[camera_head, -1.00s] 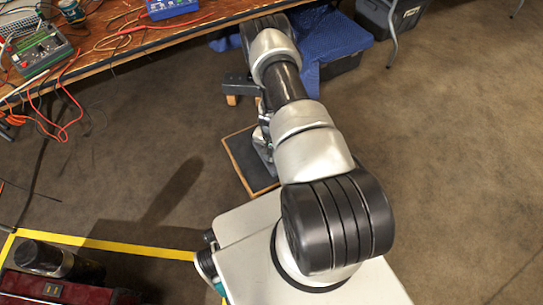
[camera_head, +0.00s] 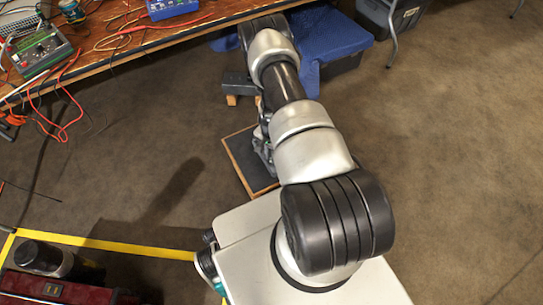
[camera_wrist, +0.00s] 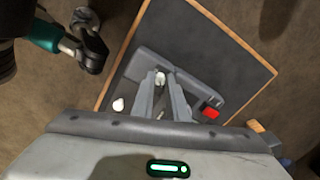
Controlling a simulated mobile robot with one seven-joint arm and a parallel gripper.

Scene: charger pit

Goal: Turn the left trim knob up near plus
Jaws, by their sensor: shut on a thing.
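A dark board with a wooden edge (camera_wrist: 213,43) fills the middle of the wrist view, with a grey unit (camera_wrist: 148,59) on it. My gripper (camera_wrist: 161,84) reaches over the board, its two grey fingers close together. A small white knob (camera_wrist: 160,77) shows at the fingertips, and the fingers are shut on it, partly hiding it. A second small white piece (camera_wrist: 119,104) lies to the left, apart from the fingers. I cannot read any plus mark or the knob's angle. In the head view the board (camera_head: 238,160) shows below my arm, which hides the gripper and knob.
A red block (camera_wrist: 211,113) sits right of the fingers. A workbench (camera_head: 110,50) with meters and loose red cables stands at the upper left. A blue cloth (camera_head: 335,40) covers something behind my arm. The carpet to the right is clear.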

